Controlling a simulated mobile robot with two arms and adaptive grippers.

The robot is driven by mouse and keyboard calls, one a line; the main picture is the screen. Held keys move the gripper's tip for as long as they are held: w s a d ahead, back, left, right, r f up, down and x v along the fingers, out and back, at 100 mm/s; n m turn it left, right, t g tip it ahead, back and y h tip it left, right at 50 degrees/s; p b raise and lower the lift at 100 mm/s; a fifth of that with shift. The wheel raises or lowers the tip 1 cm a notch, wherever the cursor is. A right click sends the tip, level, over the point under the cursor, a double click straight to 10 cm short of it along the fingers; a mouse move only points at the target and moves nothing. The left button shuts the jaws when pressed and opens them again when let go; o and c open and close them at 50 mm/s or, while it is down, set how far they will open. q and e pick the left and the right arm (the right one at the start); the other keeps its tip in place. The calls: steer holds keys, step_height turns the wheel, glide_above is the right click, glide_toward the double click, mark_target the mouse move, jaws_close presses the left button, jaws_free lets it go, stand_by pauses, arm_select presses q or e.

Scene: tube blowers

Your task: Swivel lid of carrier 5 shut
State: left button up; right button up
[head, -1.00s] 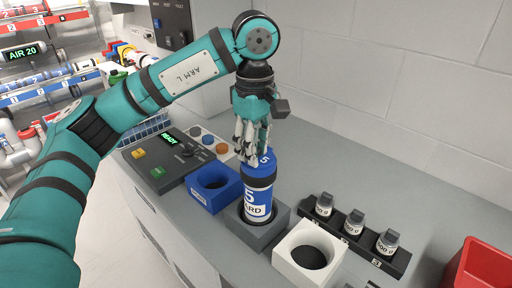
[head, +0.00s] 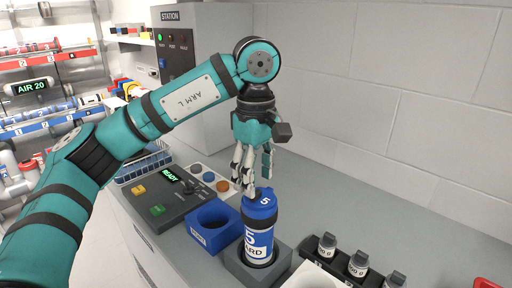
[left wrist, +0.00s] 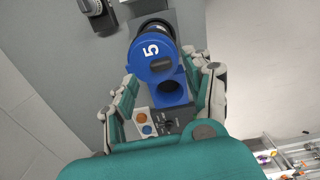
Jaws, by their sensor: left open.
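Carrier 5 (head: 257,240) is a blue and white cylinder with a black collar, standing upright in a grey block holder (head: 240,270). Its blue lid (head: 262,204), marked 5, lies at the top; it also shows in the left wrist view (left wrist: 148,66) with a small dark knob. The lid looks shifted off the dark collar there, but I cannot tell how far it is swivelled. My left gripper (head: 254,185) is open and empty, pointing down just above the lid. In the left wrist view its fingers (left wrist: 170,85) spread on both sides of the lid. My right gripper is out of view.
A blue open-topped holder (head: 214,226) stands left of the carrier, beside a control panel (head: 165,198) reading READY. A white holder (head: 307,277) and a black rack of small capped weights (head: 357,264) stand to the right. The counter behind is clear.

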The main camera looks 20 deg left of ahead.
arm_select(q)
step_height(320, 180, up, 9)
stand_by(0.3)
steer(key=shift+f, duration=0.15)
stand_by(0.3)
